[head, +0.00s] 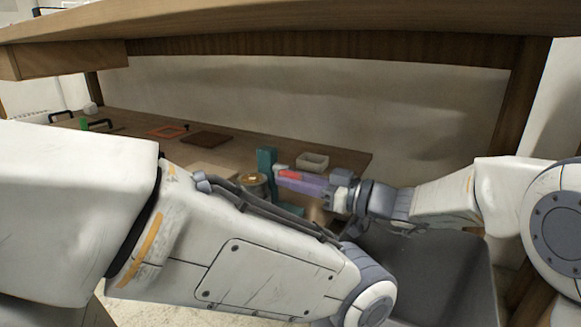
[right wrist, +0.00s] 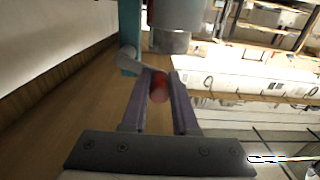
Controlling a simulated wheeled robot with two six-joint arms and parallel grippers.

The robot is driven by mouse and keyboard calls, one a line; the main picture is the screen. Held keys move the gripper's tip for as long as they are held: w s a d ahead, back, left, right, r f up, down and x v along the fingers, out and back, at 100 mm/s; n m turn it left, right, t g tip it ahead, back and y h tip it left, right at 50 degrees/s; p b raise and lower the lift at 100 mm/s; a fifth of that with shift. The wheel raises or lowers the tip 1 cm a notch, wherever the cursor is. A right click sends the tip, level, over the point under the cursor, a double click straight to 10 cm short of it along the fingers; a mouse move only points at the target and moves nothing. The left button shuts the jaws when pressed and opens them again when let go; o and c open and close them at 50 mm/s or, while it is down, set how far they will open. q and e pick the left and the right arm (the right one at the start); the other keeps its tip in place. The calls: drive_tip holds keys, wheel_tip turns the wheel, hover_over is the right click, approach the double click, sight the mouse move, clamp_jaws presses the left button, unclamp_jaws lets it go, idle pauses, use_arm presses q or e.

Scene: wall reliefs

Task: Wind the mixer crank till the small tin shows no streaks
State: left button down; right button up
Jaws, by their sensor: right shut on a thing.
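The mixer has a teal post (head: 265,165), which also shows in the right wrist view (right wrist: 130,30). The small tin (head: 254,188) stands just left of the post, partly hidden by my forearm. Its top looks yellowish-brown; streaks are too small to tell. The crank's red handle (right wrist: 159,88) is between the purple fingers of my right gripper (right wrist: 157,80), which is shut on it. A grey crank arm (right wrist: 146,65) runs from the handle toward the post. In the head view my right gripper (head: 289,179) reaches in from the right. My left gripper is out of view.
A cream tray (head: 313,161) stands behind my right gripper. A brown board (head: 207,139) and an orange-red frame (head: 167,131) lie farther left on the wooden worktop. A wooden beam (head: 300,20) crosses overhead. My left arm fills the foreground.

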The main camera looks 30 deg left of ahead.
drive_tip(key=shift+s+f, duration=0.15)
drive_tip(key=shift+f, duration=0.35)
drive_tip(key=shift+f, duration=0.1)
drive_tip(key=shift+w+f, duration=0.15)
drive_tip(key=shift+f, duration=0.5)
drive_tip(key=shift+w+f, duration=0.15)
drive_tip(key=shift+f, duration=0.45)
drive_tip(key=shift+w+r, duration=0.1)
